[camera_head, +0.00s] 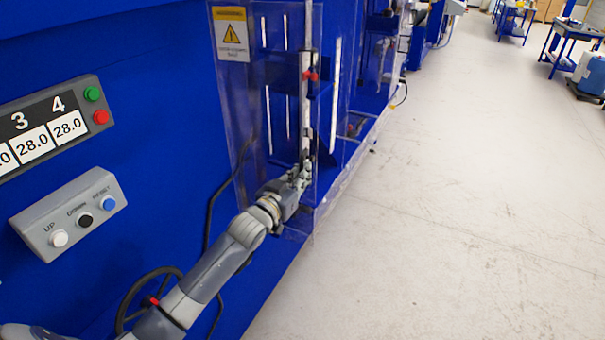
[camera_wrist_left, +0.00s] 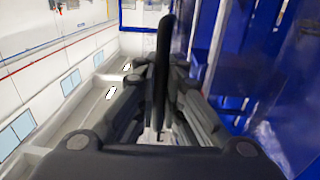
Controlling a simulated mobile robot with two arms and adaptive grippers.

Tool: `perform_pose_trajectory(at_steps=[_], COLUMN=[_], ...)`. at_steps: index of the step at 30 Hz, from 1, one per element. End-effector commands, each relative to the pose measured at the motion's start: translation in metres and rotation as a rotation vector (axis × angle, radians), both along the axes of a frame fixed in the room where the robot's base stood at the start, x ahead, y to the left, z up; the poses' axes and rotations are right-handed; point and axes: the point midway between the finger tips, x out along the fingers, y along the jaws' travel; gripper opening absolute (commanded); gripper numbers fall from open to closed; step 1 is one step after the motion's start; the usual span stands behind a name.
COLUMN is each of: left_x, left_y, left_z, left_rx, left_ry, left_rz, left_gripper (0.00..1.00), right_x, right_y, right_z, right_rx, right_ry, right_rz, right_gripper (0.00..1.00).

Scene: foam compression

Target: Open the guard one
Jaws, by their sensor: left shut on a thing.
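The guard (camera_head: 243,120) is a clear panel with a yellow warning sign on the front of the blue machine. A slim upright bar (camera_head: 306,90) stands near its right edge. My left gripper (camera_head: 302,172) is at the lower end of this bar, by the guard's right edge. In the left wrist view my left gripper (camera_wrist_left: 165,115) is shut on a dark upright bar (camera_wrist_left: 163,50), which looks like the guard's handle. The fingers hide the bar's lower part. My right gripper is in neither view.
A grey button box (camera_head: 70,213) and a panel with number displays (camera_head: 52,125) are on the blue wall at left. A black handwheel (camera_head: 135,290) is below, close to my left arm. Open pale floor (camera_head: 430,210) lies to the right.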

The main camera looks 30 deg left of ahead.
Motion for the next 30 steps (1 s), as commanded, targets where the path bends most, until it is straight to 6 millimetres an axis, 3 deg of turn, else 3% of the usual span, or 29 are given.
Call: perform_pose_trajectory(at_steps=[14,16,30], left_x=[-0.0004,-0.0005,-0.0068], left_y=[-0.0047,-0.0048,-0.0007], left_z=[-0.0040,-0.0042,-0.0021], left_rx=[-0.006,-0.006,-0.002], left_ry=[0.005,0.006,0.003], left_rz=[-0.019,-0.019,-0.013], left_gripper=[0.00,0.17,0.17], right_x=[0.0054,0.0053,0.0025], right_y=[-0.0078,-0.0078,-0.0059], right_z=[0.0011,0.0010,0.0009], right_rx=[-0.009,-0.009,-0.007], right_ry=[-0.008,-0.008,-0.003], right_rz=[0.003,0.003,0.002], right_gripper=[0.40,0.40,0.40])
